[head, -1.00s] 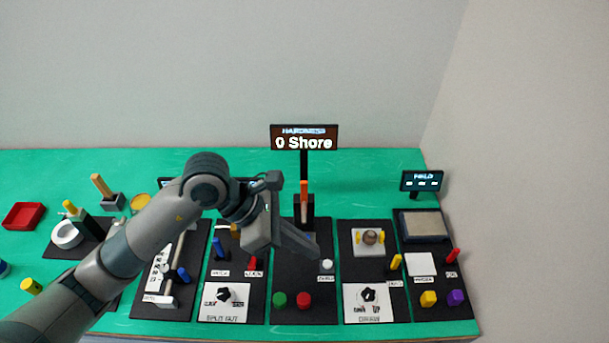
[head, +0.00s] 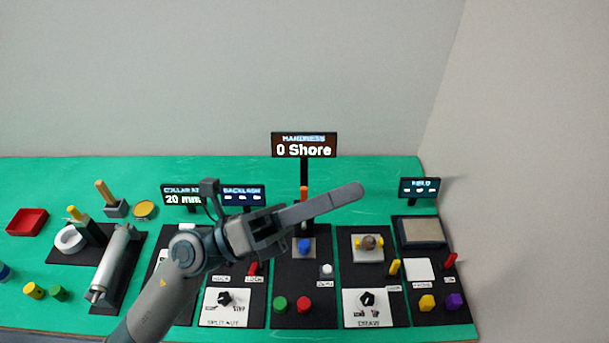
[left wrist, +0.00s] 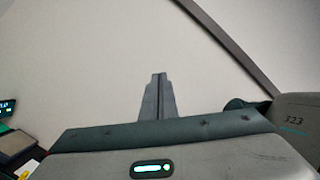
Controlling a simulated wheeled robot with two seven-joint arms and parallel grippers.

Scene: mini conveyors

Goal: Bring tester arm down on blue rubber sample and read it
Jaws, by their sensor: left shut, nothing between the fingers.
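The hardness tester stands at the middle of the table, its display (head: 304,146) reading "0 Shore". Its orange-topped arm (head: 304,194) is upright behind my gripper and partly hidden. The blue rubber sample (head: 304,245) sits on a small grey plate on the tester's black base. My left gripper (head: 352,193) is shut and empty, its fingers pointing right across the front of the tester post, above and behind the sample in the picture. In the left wrist view its closed fingers (left wrist: 158,100) show against the plain wall. My right gripper is not in view.
A green button (head: 280,304), a red button (head: 304,304) and a white knob (head: 326,270) sit on the tester base. Other panels with knobs flank it closely. A red tray (head: 27,221) lies far left. Green table (head: 365,180) is clear at the back.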

